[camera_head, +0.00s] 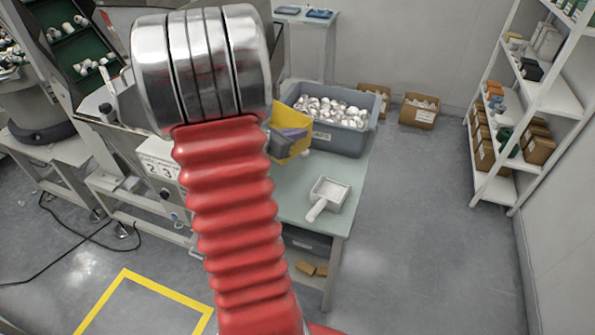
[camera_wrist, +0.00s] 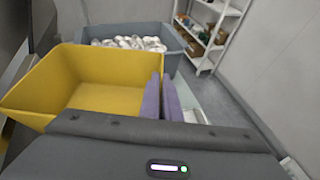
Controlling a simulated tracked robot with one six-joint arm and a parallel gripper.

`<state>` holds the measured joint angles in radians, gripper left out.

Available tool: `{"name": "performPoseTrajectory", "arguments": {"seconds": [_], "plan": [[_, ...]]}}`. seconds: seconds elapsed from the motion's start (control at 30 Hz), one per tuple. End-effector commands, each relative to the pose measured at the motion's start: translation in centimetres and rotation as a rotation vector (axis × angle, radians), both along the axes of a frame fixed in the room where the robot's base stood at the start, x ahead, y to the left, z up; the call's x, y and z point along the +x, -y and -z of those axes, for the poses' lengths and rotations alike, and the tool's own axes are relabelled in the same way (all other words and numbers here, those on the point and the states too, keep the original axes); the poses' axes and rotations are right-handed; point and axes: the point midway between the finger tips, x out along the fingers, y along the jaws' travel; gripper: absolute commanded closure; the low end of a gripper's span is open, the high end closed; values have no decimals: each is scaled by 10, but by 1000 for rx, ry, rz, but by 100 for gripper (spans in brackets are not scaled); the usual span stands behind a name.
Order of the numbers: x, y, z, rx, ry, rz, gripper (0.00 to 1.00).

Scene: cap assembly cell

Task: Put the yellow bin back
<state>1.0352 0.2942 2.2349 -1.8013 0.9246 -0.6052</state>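The yellow bin (camera_wrist: 105,72) fills the left of the wrist view and looks empty inside. In the head view, the bin (camera_head: 293,146) is partly hidden behind my red arm, over the near-left part of the green table. My gripper (camera_wrist: 162,92) has its two purple fingers close together at the bin's right wall, one on each side, and looks shut on it. In the head view, the gripper (camera_head: 294,132) is at the bin's upper side. I cannot tell whether the bin touches the table.
A grey tote (camera_head: 343,138) of shiny white caps stands just behind the bin. A white scoop (camera_head: 331,194) lies on the green table (camera_head: 290,200), with clear surface around it. A machine frame with a number plate (camera_head: 160,168) is close on the left. Shelves (camera_head: 550,100) stand far right.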

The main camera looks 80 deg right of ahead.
Motion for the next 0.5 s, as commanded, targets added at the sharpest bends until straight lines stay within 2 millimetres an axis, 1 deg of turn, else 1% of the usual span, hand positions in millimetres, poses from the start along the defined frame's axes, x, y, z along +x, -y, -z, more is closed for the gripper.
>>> {"name": "performPoseTrajectory", "arguments": {"seconds": [0.03, 0.1, 0.5], "plan": [[0, 0, 9, 3, -2, 1, 100], [0, 0, 20, 3, -2, 0, 100], [-1, 0, 79, 4, -3, 2, 100]]}}
